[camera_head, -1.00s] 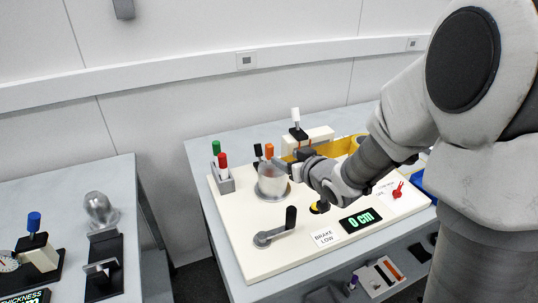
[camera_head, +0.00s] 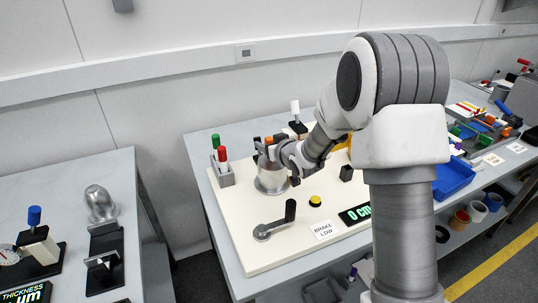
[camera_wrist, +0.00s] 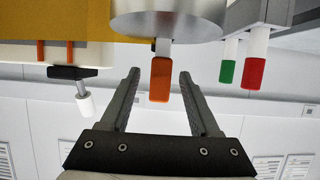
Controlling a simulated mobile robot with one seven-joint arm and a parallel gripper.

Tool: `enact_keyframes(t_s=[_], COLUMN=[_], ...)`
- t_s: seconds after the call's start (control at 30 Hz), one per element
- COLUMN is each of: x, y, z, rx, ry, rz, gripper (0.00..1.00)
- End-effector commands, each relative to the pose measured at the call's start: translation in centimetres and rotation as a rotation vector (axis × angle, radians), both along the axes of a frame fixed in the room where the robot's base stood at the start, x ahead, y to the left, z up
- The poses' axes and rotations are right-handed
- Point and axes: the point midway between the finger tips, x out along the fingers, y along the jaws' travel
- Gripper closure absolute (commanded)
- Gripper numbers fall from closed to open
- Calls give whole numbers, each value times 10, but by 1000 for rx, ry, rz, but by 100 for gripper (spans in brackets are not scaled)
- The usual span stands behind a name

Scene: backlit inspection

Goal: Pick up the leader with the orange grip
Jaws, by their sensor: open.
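The leader's orange grip (camera_wrist: 160,80) sticks out of a silver cylinder (camera_wrist: 168,20), joined by a short metal shank; the wrist view is upside down. The cylinder also stands on the white board in the head view (camera_head: 270,183). My gripper (camera_wrist: 160,76) is open, with one finger on each side of the orange grip and a visible gap on both sides.
A grey holder (camera_head: 223,177) with a red handle (camera_head: 222,154) and a green handle (camera_head: 215,140) stands left of the cylinder. A crank (camera_head: 275,224), yellow button (camera_head: 315,200) and BRAKE LOW label (camera_head: 324,230) lie in front. A white-topped lever (camera_head: 296,112) stands behind.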

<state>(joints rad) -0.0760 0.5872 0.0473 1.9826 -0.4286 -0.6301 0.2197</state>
Motion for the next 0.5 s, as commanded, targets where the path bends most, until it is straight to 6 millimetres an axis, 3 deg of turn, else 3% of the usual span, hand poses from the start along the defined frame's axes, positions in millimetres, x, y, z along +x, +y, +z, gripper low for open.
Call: enact_keyframes(t_s=[0.2,0.5], x=[22,26], y=[9,11], z=[-10,-12], rx=[0,0], ry=[1,0], rz=[0,0], gripper=[38,38])
